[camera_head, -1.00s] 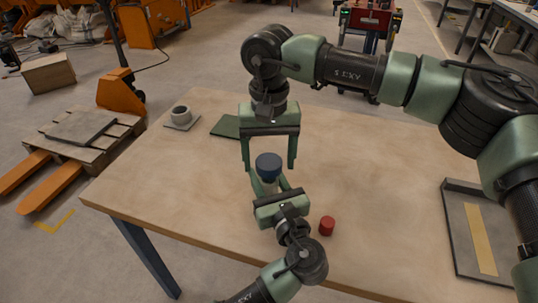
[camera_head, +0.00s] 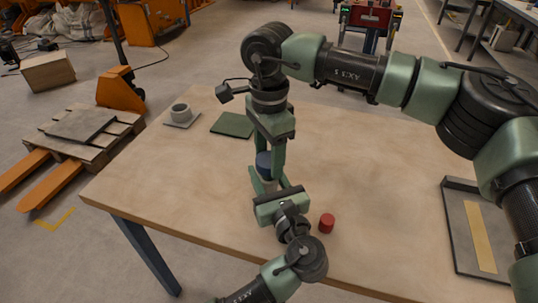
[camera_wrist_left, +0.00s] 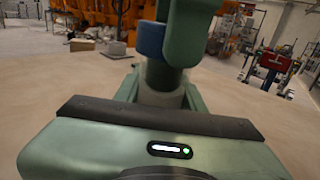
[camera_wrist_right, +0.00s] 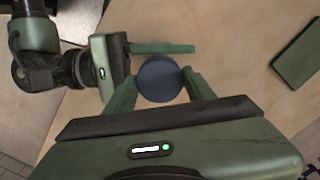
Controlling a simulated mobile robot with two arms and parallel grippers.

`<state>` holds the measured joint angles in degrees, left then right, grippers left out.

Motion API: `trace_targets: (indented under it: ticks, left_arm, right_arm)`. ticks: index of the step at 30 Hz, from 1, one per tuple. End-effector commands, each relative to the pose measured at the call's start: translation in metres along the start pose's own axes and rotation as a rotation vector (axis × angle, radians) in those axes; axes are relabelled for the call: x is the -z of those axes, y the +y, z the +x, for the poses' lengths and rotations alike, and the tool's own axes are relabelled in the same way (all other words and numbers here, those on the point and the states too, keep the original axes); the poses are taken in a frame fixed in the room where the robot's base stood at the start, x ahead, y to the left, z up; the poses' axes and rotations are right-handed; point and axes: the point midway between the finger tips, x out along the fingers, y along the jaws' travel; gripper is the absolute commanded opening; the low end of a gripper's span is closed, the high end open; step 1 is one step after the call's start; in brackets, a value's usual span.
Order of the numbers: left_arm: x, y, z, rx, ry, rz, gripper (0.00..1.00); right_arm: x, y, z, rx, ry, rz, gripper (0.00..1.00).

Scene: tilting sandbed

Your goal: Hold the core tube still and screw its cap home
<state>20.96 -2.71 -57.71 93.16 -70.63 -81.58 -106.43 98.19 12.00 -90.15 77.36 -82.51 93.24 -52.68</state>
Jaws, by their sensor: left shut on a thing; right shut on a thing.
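The dark blue cap (camera_head: 263,160) sits at the top of the pale grey core tube (camera_head: 269,186), which stands upright near the table's front. In the left wrist view the cap (camera_wrist_left: 150,38) and the tube (camera_wrist_left: 160,84) are partly hidden by a green finger. My left gripper (camera_head: 272,188) is shut on the tube from the front, low down. My right gripper (camera_head: 268,162) reaches down from above, its fingers shut on the cap's sides. The right wrist view shows the round cap top (camera_wrist_right: 160,78) between the fingertips. The joint between cap and tube is hidden.
A small red cylinder (camera_head: 327,223) stands just right of my left gripper. A dark green mat (camera_head: 233,125) and a grey ring-shaped piece (camera_head: 181,112) on a plate lie farther back left. A grey tray (camera_head: 461,205) is at the right. The table's middle right is clear.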

Motion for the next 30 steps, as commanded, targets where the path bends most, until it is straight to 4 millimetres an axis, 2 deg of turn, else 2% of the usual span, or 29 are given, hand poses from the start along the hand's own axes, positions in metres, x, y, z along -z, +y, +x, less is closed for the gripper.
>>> trace_targets:
  ticks: [24, 28, 30]
  left_arm:
    - [0.0001, 0.0004, 0.0002, -0.001, 0.000, 0.001, 0.00]
    - [0.0001, 0.0004, 0.0001, -0.001, 0.000, 0.001, 0.00]
    - [0.0001, 0.0003, 0.0001, -0.001, 0.000, 0.001, 0.00]
  right_arm:
    - [-0.0002, -0.0002, 0.0008, 0.000, 0.000, 1.753, 0.05]
    - [-0.0002, -0.0004, 0.0010, 0.000, 0.000, 1.974, 0.05]
    - [-0.0002, -0.0004, 0.0010, 0.000, 0.000, 1.989, 0.05]
